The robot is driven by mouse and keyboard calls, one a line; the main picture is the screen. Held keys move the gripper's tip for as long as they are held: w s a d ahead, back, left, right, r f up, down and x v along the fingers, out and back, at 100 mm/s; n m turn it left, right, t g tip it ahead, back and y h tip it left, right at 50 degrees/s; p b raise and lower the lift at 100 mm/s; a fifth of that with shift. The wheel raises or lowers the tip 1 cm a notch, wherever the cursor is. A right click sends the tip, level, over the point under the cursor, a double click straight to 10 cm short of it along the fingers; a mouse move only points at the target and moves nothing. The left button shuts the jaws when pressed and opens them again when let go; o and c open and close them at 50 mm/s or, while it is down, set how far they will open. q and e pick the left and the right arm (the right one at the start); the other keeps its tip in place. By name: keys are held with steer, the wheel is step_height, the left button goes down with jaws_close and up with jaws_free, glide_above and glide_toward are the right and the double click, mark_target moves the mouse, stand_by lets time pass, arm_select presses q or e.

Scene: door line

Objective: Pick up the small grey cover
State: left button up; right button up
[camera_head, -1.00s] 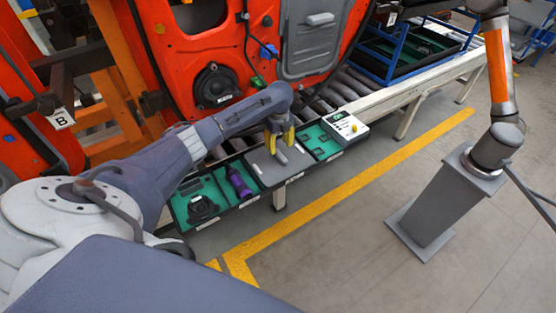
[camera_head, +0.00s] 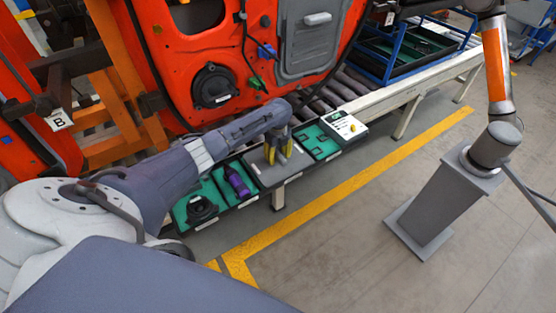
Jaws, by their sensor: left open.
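The small grey cover (camera_head: 282,158) appears as a light grey piece on the grey middle section of the parts tray (camera_head: 266,175). It is small in the camera_head view and partly hidden by my left gripper. My left gripper (camera_head: 279,153), with dark and yellow fingers, points down right over the cover. Its jaws are open, with the fingers around the cover; I cannot tell whether they touch it. My right gripper does not show.
Left tray sections hold a purple tool (camera_head: 238,182) and a black round part (camera_head: 201,210). A white device (camera_head: 343,125) stands at the tray's right end. An orange door (camera_head: 212,45) rises behind. An arm on a grey pedestal (camera_head: 440,205) stands right. The floor in front is clear.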

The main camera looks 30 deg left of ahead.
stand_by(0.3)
arm_select(q)
jaws_close()
stand_by(0.3)
